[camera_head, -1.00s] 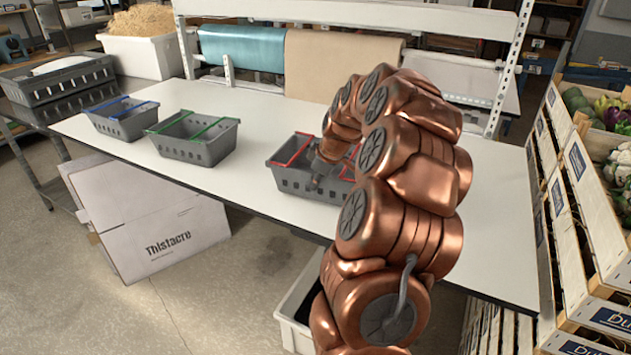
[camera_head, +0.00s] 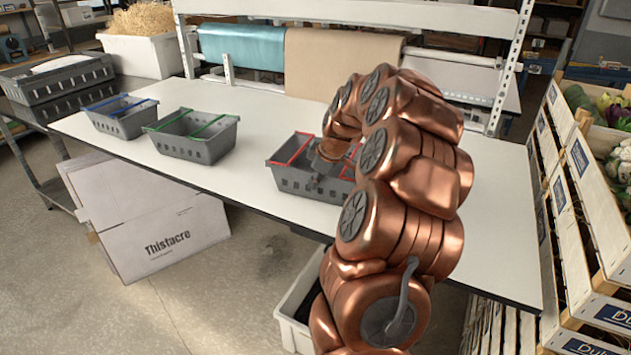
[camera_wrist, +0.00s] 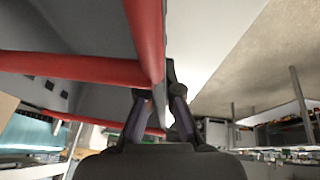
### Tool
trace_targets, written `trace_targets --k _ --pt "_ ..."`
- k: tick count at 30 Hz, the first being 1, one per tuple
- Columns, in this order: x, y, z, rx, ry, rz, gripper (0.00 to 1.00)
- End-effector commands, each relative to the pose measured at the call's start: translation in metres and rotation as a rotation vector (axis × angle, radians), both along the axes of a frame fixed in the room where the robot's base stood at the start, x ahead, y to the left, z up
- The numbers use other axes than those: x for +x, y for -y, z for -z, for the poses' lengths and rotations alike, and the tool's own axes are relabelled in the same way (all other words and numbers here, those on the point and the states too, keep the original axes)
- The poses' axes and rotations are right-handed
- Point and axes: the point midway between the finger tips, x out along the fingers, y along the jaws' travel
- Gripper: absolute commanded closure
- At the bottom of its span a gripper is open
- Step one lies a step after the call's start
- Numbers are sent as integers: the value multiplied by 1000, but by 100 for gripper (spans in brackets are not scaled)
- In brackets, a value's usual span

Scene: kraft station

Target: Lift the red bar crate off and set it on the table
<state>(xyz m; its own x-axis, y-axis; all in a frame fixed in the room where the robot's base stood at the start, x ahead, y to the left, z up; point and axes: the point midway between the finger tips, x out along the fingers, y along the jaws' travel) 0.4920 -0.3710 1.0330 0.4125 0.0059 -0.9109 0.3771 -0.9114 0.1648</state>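The red bar crate (camera_head: 283,180), grey with red bars across its top, stands at the table's front edge, partly hidden by my arm. My gripper (camera_head: 318,182) reaches down to its front side. In the wrist view, my gripper's fingers (camera_wrist: 159,98) sit close together on either side of the crate's wall, just below a red bar (camera_wrist: 147,35), and look shut on it. The crate looks level.
A crate with green bars (camera_head: 190,150) and a crate with blue bars (camera_head: 120,118) stand on the table's left part. Wooden produce crates (camera_head: 572,190) flank the right. A white bin (camera_head: 292,310) is under the front edge.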

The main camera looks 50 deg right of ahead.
Motion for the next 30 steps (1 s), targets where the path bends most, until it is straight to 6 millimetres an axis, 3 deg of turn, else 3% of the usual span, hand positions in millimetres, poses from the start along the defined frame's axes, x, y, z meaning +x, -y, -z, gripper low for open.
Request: trace_targets --k 3,13,23,30 --pt "0 0 -1 -2 2 0 100" --pt "0 0 -1 -1 0 0 65" --pt "-1 0 -2 -1 0 0 65" --pt "-12 0 -27 -1 1 -1 65"
